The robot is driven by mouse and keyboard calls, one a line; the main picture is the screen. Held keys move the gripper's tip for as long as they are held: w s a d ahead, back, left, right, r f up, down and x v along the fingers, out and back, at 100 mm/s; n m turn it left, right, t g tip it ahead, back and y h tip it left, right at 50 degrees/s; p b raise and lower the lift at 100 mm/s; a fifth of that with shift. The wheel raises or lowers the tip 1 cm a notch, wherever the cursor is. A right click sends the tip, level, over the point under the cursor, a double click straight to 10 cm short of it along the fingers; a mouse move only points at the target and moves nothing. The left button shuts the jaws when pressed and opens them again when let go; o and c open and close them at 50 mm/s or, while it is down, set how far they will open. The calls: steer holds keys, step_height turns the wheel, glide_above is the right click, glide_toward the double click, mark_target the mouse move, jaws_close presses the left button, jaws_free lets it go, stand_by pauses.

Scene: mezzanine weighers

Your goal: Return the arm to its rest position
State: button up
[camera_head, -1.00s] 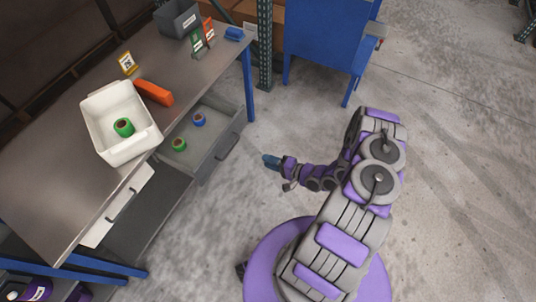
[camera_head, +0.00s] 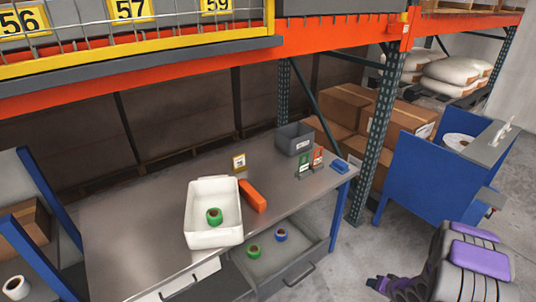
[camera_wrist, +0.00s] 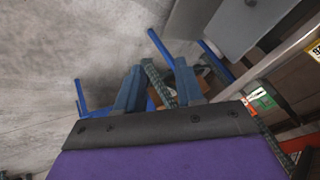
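My purple and grey arm (camera_head: 478,260) shows at the lower right of the head view, partly cut off by the bottom edge. My gripper shows in the wrist view (camera_wrist: 158,88) with its two blue-grey fingers apart and nothing seen between them. It hangs over open floor, to the right of the workbench (camera_head: 120,222) and apart from it.
A drawer (camera_head: 300,262) with a green and a blue roll stands open under the bench. A white bin (camera_head: 213,238) holding a green roll and an orange block (camera_head: 252,196) sit on top. A blue cabinet (camera_head: 425,180) stands behind my arm. Floor between is clear.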

step_height(320, 180, up, 14)
steer(key=s+d+n+g+h, duration=0.1)
steer(key=d+g+h, duration=0.1)
steer(key=h, duration=0.2)
steer(key=s+a+r+g+h, duration=0.15)
steer(key=s+a+r, duration=0.35)
steer(key=r, duration=0.5)
steer(key=s+a+r+n+g+y, duration=0.1)
steer(key=s+a+r, duration=0.2)
steer(key=s+a, duration=0.4)
steer(key=s+a+r+n+g+y, duration=0.1)
steer(key=s+a+r+n+g, duration=0.1)
steer(key=s+a+r, duration=0.2)
steer(key=s+a+r+n+g+y, duration=0.1)
steer(key=s+a+r, duration=0.3)
steer(key=s+a, duration=0.6)
steer(key=s+g+y, duration=0.1)
steer(key=s, duration=0.6)
steer(key=shift+a+r+n, duration=0.25)
steer(key=shift+n, duration=0.05)
